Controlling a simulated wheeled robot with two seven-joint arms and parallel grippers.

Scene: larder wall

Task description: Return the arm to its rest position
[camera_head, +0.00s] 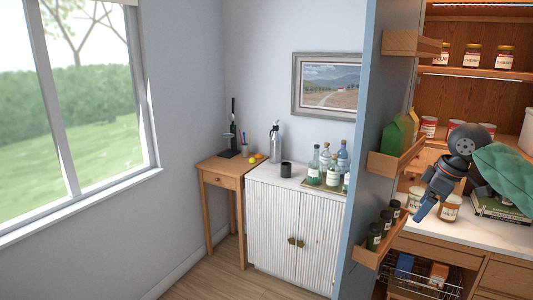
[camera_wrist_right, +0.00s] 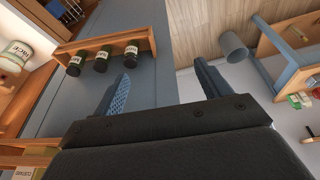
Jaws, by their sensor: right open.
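My right gripper (camera_head: 424,207) hangs at the right of the head view, in front of the larder counter and beside the open door. Its fingers point down and to the left. In the right wrist view the two blue fingers of the right gripper (camera_wrist_right: 162,88) stand wide apart with nothing between them. The blue-grey door panel and wooden floor show beyond them. My left gripper is in neither view.
The larder door (camera_head: 368,150) stands open close left of my gripper. Its lower rack (camera_head: 370,256) holds several dark jars; the rack also shows in the wrist view (camera_wrist_right: 104,41). Labelled jars (camera_head: 449,208) stand on the counter. A white cabinet (camera_head: 292,232) carries bottles further left.

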